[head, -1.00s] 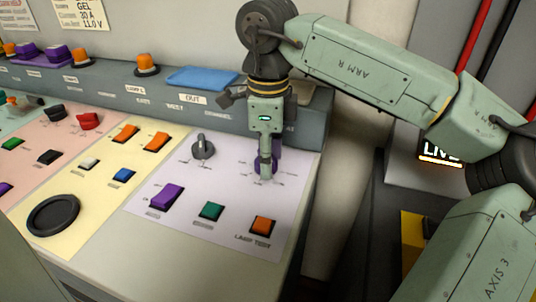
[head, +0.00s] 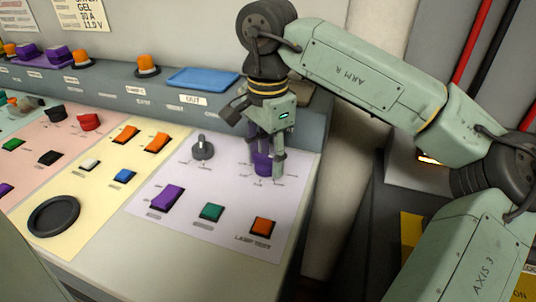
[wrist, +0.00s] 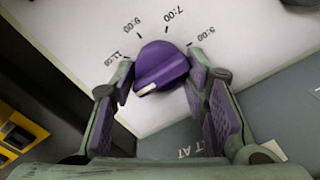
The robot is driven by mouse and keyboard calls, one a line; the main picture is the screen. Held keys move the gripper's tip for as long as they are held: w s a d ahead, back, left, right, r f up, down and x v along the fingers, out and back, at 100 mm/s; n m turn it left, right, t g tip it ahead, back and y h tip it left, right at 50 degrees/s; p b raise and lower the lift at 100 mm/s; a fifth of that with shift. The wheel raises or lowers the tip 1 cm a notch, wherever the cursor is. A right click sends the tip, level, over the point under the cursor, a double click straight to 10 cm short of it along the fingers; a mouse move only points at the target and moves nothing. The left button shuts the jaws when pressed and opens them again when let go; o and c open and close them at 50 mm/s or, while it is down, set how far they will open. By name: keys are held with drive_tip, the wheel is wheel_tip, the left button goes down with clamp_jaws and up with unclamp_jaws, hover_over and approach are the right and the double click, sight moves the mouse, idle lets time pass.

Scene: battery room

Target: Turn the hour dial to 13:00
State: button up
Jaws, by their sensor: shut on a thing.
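The hour dial is a purple knob (head: 263,163) on the pale lilac panel, shown from above in the wrist view (wrist: 160,66). Its pale pointer mark faces lower left in the wrist view, past the 11:00 label (wrist: 124,54). Labels 9:00, 7:00 and 5:00 run around its far side; any label at the mark is hidden or unreadable. My gripper (head: 266,168) is shut on the dial, one finger on each side, pointing down. The fingers also flank it in the wrist view (wrist: 161,78).
A grey rotary knob (head: 203,147) stands left of the dial. Purple (head: 167,197), green (head: 211,212) and orange (head: 263,226) switches sit in front. A blue tray (head: 203,77) lies on the raised ledge behind. The panel's right edge is close to my gripper.

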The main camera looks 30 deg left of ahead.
sight(267, 154)
drive_tip(key=shift+n, duration=0.3)
drive_tip(key=o, duration=1.1)
wheel_tip(267, 154, up, 12)
idle(0.7)
